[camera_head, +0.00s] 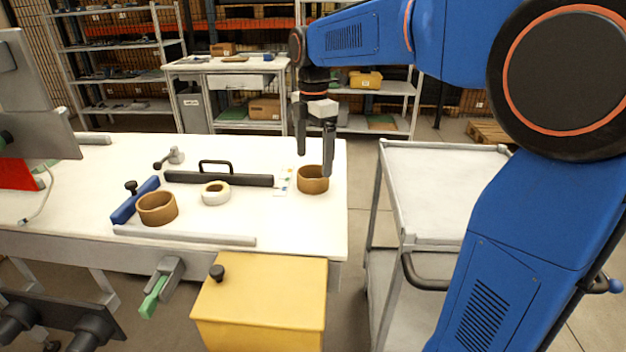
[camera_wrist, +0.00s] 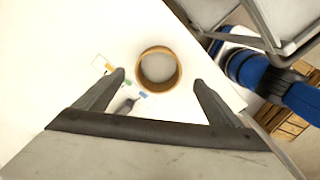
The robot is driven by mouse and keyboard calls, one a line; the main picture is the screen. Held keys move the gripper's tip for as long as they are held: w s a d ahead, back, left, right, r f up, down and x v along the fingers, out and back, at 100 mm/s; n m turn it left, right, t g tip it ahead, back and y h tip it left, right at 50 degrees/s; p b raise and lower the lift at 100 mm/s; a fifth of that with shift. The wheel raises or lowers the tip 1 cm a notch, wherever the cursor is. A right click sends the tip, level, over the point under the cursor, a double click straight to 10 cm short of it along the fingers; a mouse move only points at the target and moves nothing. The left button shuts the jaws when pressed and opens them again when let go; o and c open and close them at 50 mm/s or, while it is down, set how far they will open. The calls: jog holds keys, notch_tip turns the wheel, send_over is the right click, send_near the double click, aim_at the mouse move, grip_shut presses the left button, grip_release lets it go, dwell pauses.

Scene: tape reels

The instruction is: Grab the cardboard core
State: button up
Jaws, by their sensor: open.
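Two brown cardboard-coloured rings lie on the white table. One ring (camera_head: 312,186) is near the table's right end, under my gripper (camera_head: 314,164); the other ring (camera_head: 158,215) is at the left by a blue bar. I cannot tell for sure which one is the cardboard core. My gripper is open and empty, pointing down, with its fingertips close above the right ring. In the wrist view, the ring (camera_wrist: 139,68) is centred just ahead of the open fingertips (camera_wrist: 159,79), which are to its left and right. Its hollow middle shows the white table through it.
A white roll (camera_head: 207,197) lies between the rings. A dark bar with a black handle (camera_head: 220,180) lies behind it, left of the right ring. A blue bar (camera_head: 138,203) and a grey strip (camera_head: 185,236) lie nearby. A grey cart (camera_head: 440,190) stands right of the table (camera_head: 315,230).

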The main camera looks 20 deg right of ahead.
aim_at(313, 173)
jog(key=shift+w+f, duration=0.15)
jog(key=shift+f, duration=2.65)
jog(key=c, duration=1.2)
